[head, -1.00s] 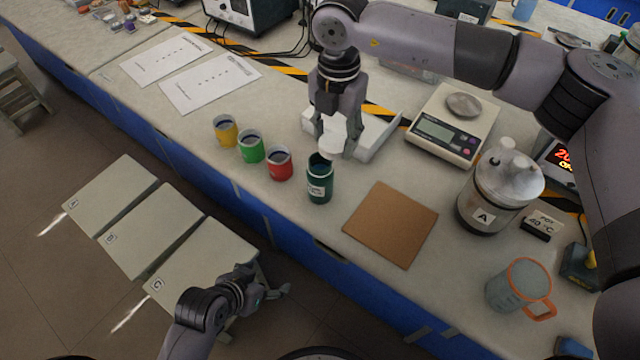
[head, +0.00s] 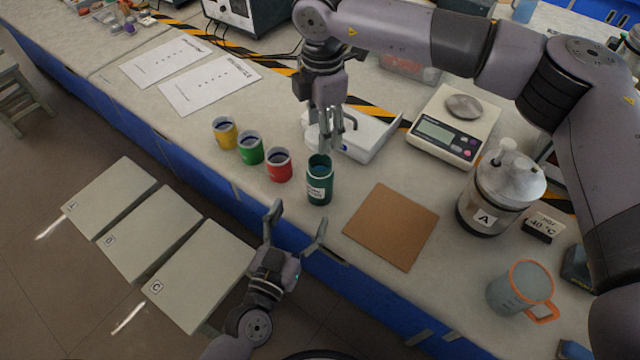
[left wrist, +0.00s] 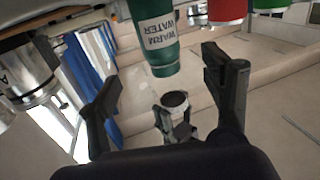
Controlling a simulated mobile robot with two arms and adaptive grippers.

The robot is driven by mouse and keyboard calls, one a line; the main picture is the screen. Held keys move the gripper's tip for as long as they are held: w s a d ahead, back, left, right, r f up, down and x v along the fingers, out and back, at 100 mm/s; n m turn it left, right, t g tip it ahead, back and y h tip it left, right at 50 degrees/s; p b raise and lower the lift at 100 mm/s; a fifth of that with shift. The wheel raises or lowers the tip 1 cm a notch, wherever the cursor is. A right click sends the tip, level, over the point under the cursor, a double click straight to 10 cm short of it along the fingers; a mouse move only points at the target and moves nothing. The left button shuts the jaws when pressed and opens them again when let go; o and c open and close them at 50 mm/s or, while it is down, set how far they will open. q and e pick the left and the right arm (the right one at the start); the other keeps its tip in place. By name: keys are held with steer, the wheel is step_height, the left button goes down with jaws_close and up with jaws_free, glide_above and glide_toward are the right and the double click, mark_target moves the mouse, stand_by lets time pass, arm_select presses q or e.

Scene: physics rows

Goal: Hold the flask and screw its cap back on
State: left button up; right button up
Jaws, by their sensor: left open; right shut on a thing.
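The dark green flask (head: 319,188) stands upright and uncapped near the bench's front edge. Its "WARM WATER" label shows upside down in the left wrist view (left wrist: 154,30). My right gripper (head: 329,143) is just behind and above the flask, pointing down. It is shut on the cap (left wrist: 175,100), whose pale rim and dark hollow face the left wrist camera. The cap is apart from the flask; the fingers largely hide it in the head view. My left gripper (head: 296,223) is open and empty, in front of the flask at the bench edge, fingers pointing toward it.
Red (head: 279,165), green (head: 250,149) and yellow (head: 225,133) cups stand left of the flask. A brown mat (head: 391,226) lies to its right. A white tray (head: 365,150) is behind; scales (head: 452,126), a jar (head: 497,195) and a mug (head: 521,289) are farther right.

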mark_target(315, 185)
arm_select(q)
steer(key=x, duration=1.2)
stand_by(0.3)
jaws_close()
arm_select(e)
steer(key=shift+f, duration=2.5)
